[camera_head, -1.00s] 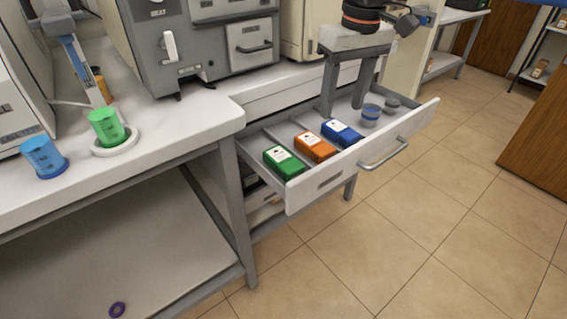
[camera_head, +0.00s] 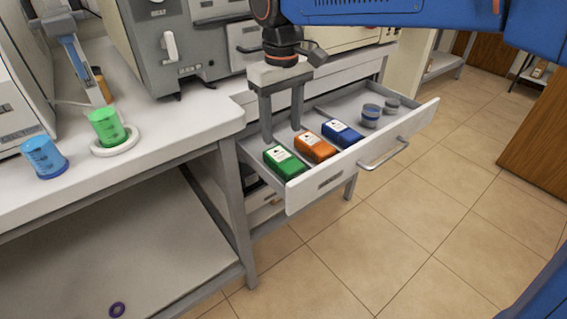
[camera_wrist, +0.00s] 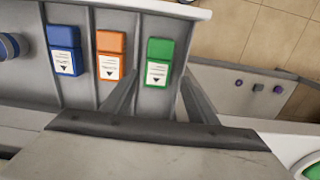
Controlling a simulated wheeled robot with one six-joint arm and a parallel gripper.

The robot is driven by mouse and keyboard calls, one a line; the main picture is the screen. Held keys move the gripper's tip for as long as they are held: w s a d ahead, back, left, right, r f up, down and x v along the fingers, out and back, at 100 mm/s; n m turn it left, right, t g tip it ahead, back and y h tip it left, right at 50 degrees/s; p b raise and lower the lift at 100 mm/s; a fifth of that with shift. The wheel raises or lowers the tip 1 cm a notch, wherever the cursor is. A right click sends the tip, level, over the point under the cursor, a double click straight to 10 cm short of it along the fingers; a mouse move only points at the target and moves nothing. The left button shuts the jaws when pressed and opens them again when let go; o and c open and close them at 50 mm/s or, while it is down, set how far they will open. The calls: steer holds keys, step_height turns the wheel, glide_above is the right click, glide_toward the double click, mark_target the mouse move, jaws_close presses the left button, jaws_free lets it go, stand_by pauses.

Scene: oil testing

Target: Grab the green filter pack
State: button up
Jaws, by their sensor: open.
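The green filter pack (camera_head: 284,161) lies in the open drawer (camera_head: 330,178), in the compartment at its left end. It has a white label and also shows in the wrist view (camera_wrist: 158,62). My gripper (camera_head: 283,133) is open and empty, pointing down over the drawer behind the packs. In the wrist view its two fingers (camera_wrist: 158,90) point toward the green pack, one to each side of its line. The fingers appear apart from the pack.
An orange pack (camera_head: 315,147) lies to the right of the green one, then a blue pack (camera_head: 342,133). Round blue-grey containers (camera_head: 370,115) sit further right in the drawer. A grey machine (camera_head: 190,45) stands behind on the bench. The floor in front is clear.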

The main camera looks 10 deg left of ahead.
mark_target(284, 158)
steer(key=shift+w+d+f, duration=0.1)
steer(key=shift+f, duration=2.2)
steer(key=shift+w+d+f, duration=0.1)
steer(key=shift+f, duration=2.15)
steer(key=c, duration=0.9)
